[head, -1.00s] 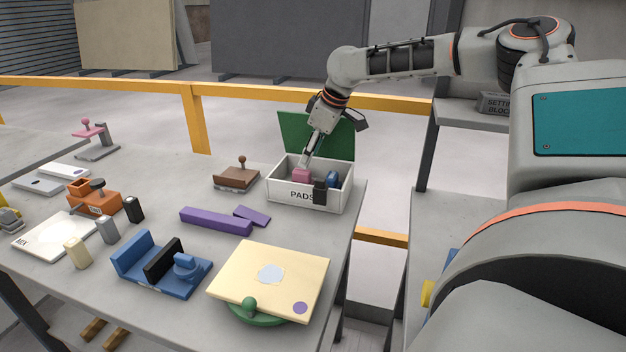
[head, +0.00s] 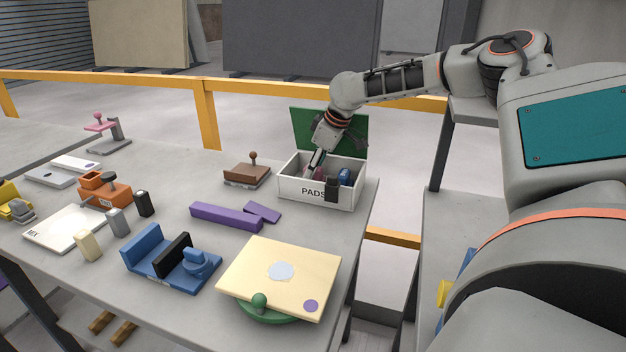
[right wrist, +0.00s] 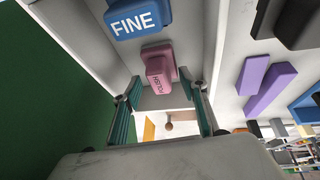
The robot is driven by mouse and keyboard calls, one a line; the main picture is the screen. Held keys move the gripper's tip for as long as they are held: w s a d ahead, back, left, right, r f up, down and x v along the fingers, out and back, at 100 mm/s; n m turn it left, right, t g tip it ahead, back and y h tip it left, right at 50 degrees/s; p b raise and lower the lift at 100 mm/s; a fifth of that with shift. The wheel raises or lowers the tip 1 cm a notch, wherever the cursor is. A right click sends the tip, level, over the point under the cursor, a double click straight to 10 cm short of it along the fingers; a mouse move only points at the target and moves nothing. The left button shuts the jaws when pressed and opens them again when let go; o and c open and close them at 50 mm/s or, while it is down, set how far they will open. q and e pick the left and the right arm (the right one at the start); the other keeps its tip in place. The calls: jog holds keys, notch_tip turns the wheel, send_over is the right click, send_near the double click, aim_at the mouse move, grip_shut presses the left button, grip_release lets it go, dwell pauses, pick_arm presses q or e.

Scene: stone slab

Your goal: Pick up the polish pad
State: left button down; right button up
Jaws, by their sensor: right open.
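The polish pad is pink and labelled POLISH; in the right wrist view the polish pad (right wrist: 158,72) lies in the box, just ahead of my fingertips. My right gripper (right wrist: 162,110) is open, its two fingers apart with nothing held between them. In the head view my right gripper (head: 317,162) reaches down into the white PADS box (head: 296,191) and mostly covers the pink pad. A blue pad labelled FINE (right wrist: 138,18) lies beside the polish pad; it also shows in the head view (head: 345,176). My left gripper is not in view.
The box's green lid (head: 300,122) stands open behind it. A dark block (head: 331,190) sits at the box's front wall. A brown stamp-like tool (head: 247,175) and purple bars (head: 225,216) are to the left. A cream board (head: 290,262) is in front.

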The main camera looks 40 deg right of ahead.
grip_shut()
jog(key=shift+r, duration=0.1)
